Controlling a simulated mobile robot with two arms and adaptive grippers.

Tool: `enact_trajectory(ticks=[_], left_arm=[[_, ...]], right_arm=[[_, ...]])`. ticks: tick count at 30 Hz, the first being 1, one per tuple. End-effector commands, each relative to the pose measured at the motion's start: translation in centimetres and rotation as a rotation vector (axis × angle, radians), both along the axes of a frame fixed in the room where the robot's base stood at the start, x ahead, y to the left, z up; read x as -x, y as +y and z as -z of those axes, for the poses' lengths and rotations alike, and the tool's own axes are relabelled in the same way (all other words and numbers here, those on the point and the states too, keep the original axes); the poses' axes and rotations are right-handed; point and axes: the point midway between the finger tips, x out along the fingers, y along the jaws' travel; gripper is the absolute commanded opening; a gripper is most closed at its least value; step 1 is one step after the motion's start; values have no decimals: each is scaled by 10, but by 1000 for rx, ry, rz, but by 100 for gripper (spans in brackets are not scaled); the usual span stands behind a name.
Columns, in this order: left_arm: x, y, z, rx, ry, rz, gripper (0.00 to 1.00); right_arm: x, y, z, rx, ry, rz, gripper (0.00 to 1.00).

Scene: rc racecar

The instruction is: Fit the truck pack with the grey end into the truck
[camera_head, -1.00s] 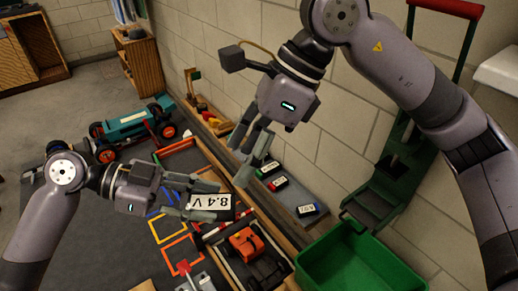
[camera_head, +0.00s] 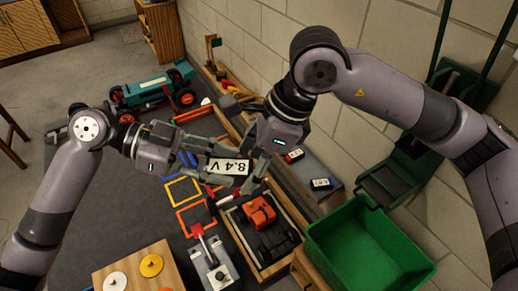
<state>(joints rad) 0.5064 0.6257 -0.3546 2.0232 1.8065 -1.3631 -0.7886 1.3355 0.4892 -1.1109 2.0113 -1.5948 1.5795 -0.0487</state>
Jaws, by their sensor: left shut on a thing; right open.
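A pack with a white "8.4 V" label (camera_head: 228,166) is held in my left gripper (camera_head: 208,165), which is shut on it above the mat. Its end colour is not clear. My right gripper (camera_head: 252,170) is open, with its fingers at the pack's right end; I cannot tell whether they touch it. A teal vehicle with orange-hubbed wheels (camera_head: 150,88) stands at the far left. An orange and black vehicle (camera_head: 261,212) sits in a wooden-edged tray below the grippers. I cannot tell which one is the truck.
Packs with a red end (camera_head: 294,156) and a blue end (camera_head: 321,183) lie on a grey ledge by the wall. A green bin (camera_head: 370,250) stands at the lower right. A grey device with a red lever (camera_head: 212,262) and a wooden board with discs (camera_head: 135,272) are in front.

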Motion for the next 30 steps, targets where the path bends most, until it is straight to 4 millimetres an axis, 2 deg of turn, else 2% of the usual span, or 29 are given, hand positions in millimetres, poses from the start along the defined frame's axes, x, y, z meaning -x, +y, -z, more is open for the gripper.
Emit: enact_trajectory(ticks=[10, 30], left_arm=[[0, 0, -1, 1, -1, 0, 2], [1, 0, -1, 1, 0, 2, 2]], right_arm=[[0, 1, 3, -1, -1, 0, 60], [-1, 1, 3, 0, -1, 2, 16]])
